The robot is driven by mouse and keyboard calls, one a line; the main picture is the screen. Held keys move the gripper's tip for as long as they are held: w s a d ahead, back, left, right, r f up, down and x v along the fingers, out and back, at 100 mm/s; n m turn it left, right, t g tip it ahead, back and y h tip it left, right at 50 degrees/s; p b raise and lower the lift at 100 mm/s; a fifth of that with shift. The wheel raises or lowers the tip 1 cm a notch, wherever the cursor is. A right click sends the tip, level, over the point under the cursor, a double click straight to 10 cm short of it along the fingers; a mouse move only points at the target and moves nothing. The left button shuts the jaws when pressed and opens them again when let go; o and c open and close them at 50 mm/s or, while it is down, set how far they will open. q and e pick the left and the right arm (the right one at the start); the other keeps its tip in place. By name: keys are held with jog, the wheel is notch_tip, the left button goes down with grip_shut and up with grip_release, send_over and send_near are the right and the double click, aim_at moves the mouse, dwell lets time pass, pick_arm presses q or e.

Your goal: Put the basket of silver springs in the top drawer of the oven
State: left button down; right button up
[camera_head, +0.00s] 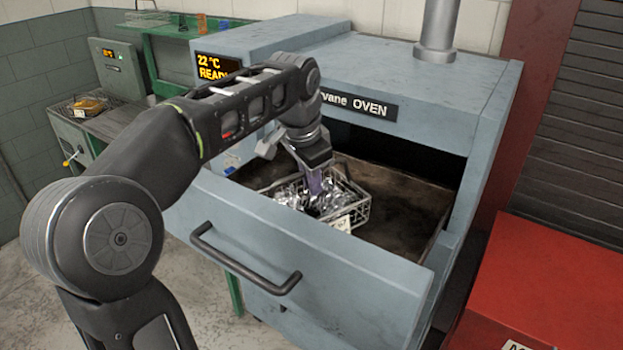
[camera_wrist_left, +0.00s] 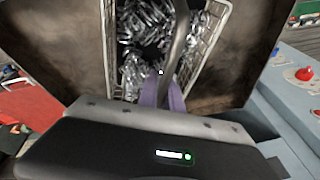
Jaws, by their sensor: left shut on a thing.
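The oven (camera_head: 470,100) is a blue-grey cabinet with a display reading 22 °C READY. Its top drawer (camera_head: 300,243) is pulled open, with a dark handle on the front and a brown, worn floor. The wire basket of silver springs (camera_head: 352,213) is inside the drawer, toward its left side; I cannot tell whether it rests fully on the floor. My left gripper (camera_head: 316,192) reaches down into the drawer and is shut on the basket's handle. In the left wrist view the purple fingers (camera_wrist_left: 163,95) close around the handle above the springs (camera_wrist_left: 135,60). My right gripper is not in view.
A red cabinet (camera_head: 550,290) stands at the right front, close to the oven. At the left back, a bench (camera_head: 110,120) carries another wire basket (camera_head: 88,105) with brass-coloured contents. The drawer's right half is empty.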

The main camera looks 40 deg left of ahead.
pick_arm(q)
jog(key=shift+f+b, duration=0.45)
dwell(0.3)
jog(key=c, duration=1.5)
grip_release()
jog(key=shift+o, duration=0.3)
jog(key=shift+f, duration=0.15)
